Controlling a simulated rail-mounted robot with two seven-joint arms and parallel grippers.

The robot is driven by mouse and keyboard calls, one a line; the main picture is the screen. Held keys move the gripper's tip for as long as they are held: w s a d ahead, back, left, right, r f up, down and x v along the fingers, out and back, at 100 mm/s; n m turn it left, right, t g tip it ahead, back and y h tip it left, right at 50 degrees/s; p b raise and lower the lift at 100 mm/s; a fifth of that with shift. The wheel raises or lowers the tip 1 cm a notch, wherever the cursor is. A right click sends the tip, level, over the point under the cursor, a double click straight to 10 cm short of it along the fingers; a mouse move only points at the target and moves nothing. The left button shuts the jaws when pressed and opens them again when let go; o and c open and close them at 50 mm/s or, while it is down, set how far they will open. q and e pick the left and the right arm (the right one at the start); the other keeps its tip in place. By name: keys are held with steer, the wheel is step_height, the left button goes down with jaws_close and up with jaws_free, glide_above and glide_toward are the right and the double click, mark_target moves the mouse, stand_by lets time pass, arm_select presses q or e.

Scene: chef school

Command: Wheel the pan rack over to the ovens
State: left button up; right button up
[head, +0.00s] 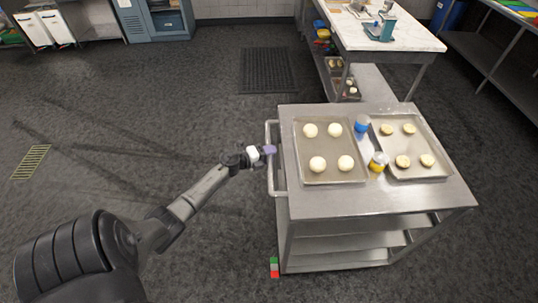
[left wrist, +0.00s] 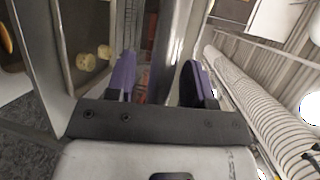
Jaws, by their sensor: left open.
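The pan rack (head: 386,203) is a steel cart with several shelves, standing right of centre in the head view. Its top holds a tray of white dough balls (head: 331,179) and a tray of flatter pale rounds (head: 429,165). Its handle (head: 270,178) is a vertical bar on the left side. My left gripper (head: 262,151) is at the handle's upper part, with purple fingers. In the left wrist view the fingers (left wrist: 158,82) are apart, and a steel bar seems to run between them; contact cannot be told. My right gripper is out of view. No oven is clearly identifiable.
Two small jars, blue (head: 362,124) and yellow-topped (head: 378,162), stand between the trays. A marble-topped table (head: 385,35) stands behind the cart. A dark floor mat (head: 267,70) and a yellow floor grate (head: 31,162) lie left. The floor left of the cart is open.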

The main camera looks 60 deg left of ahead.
arm_select(q)
jaws_close()
stand_by(0.4)
